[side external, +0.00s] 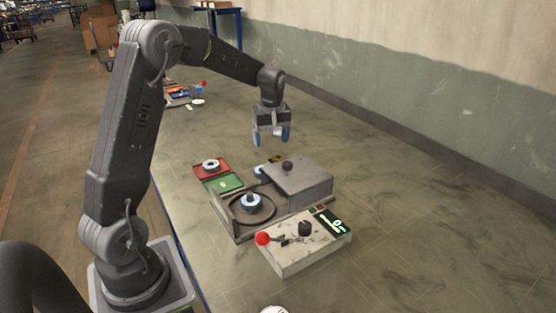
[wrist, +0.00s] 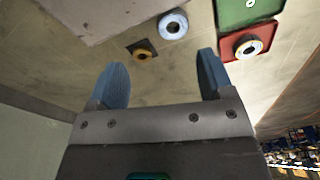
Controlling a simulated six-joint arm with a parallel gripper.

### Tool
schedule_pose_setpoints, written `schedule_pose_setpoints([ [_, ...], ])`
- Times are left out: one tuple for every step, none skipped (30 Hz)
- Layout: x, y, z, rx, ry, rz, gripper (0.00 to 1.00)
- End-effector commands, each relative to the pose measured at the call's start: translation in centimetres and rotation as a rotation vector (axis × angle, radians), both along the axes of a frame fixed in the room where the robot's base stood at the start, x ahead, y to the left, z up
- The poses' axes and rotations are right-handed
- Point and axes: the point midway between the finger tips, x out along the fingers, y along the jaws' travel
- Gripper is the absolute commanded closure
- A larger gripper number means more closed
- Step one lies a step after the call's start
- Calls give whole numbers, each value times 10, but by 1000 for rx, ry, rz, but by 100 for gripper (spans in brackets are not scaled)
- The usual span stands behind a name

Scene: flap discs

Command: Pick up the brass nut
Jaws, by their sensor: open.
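In the wrist view my gripper (wrist: 163,65) is open, with nothing between the fingers.
A pale blue ring (wrist: 173,25) lies close to the nut. A red tray (side external: 203,172) holds another ring, beside a green tray (side external: 229,183). The grey box (side external: 303,183) and a disc holder (side external: 252,211) stand nearby. A control box (side external: 297,253) is in front.

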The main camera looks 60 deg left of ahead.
Motion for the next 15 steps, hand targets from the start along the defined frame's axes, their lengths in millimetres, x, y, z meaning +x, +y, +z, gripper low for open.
schedule_pose_setpoints([
  [15, 16, 0, -1, 0, -58, 26],
  [23, 24, 2, 0, 0, -97, 26],
  [32, 34, 3, 0, -1, -145, 26],
  [37, 40, 4, 1, -2, -179, 26],
  [43, 46, 4, 1, -2, -208, 26],
  [48, 53, 5, 3, -4, -246, 26],
  [52, 57, 6, 3, -4, -269, 26],
  [55, 61, 6, 4, -4, -289, 26],
  [58, 65, 7, 6, -6, -311, 26],
  [59, 67, 7, 6, -6, -323, 26],
  [61, 68, 7, 6, -5, -334, 26],
  [62, 70, 6, 6, -5, -343, 26],
  [62, 71, 4, 6, -4, -347, 26],
  [63, 71, 1, 6, -4, -350, 26],
  [63, 72, -5, 5, -4, -352, 26],
])
